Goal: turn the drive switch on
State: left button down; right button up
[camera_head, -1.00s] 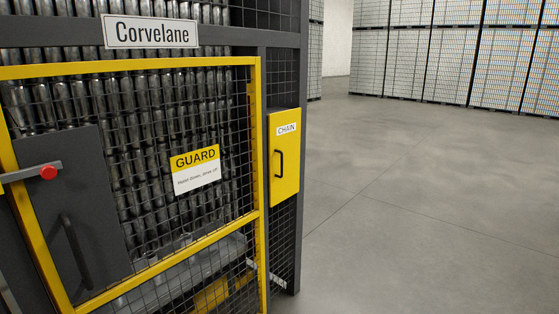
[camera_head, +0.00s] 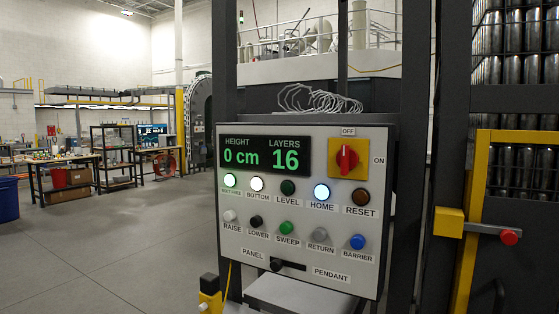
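The drive switch (camera_head: 347,160) is a red rotary knob on a yellow plate at the upper right of a light grey control panel (camera_head: 235,265). OFF is marked above it and ON to its right. The knob appears to stand upright, toward OFF. Left of it a black display (camera_head: 263,156) reads height 0 cm and layers 16. Neither of my grippers is in view.
A selector (camera_head: 287,265) marked PANEL and PENDANT is low on the panel. The yellow-framed guard with a red-knobbed latch (camera_head: 509,237) stands at right. Open floor (camera_head: 120,255) lies at left, with workbenches (camera_head: 75,165) and a blue bin (camera_head: 8,198) beyond.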

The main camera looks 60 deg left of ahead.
aim_at(347, 159)
jog(key=u, duration=1.55)
